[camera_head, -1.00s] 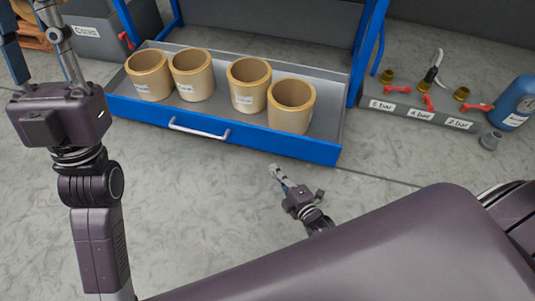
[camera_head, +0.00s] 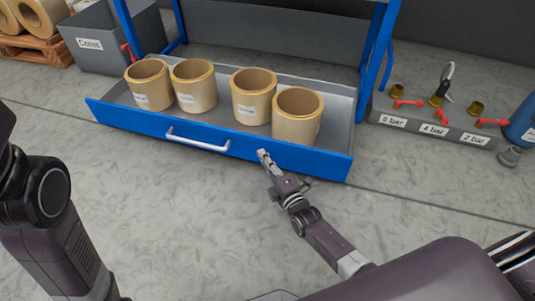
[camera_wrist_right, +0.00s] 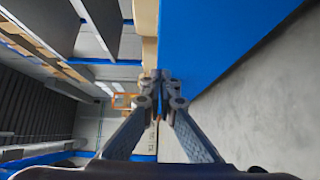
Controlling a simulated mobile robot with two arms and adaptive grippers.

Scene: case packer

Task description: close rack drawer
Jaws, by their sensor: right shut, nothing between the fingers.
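The rack drawer (camera_head: 112,117) has a blue front and a grey tray. It is pulled out of the blue rack and holds several tan cylinders (camera_head: 197,86). A pale bar handle (camera_head: 198,141) runs across the left half of its front. My right gripper (camera_head: 263,155) is shut and empty, with its fingertips at the drawer front, right of the handle. In the right wrist view the shut fingers (camera_wrist_right: 160,78) are by the edge of the blue drawer front (camera_wrist_right: 205,40). I cannot tell if they touch. My left arm shows at the left edge, but its gripper is out of view.
A grey valve block (camera_head: 432,129) with red levers and pressure labels is right of the rack, with a blue bottle (camera_head: 524,124) beside it. A grey labelled bin (camera_head: 95,55) and a pallet (camera_head: 38,45) stand back left. The floor before the drawer is clear.

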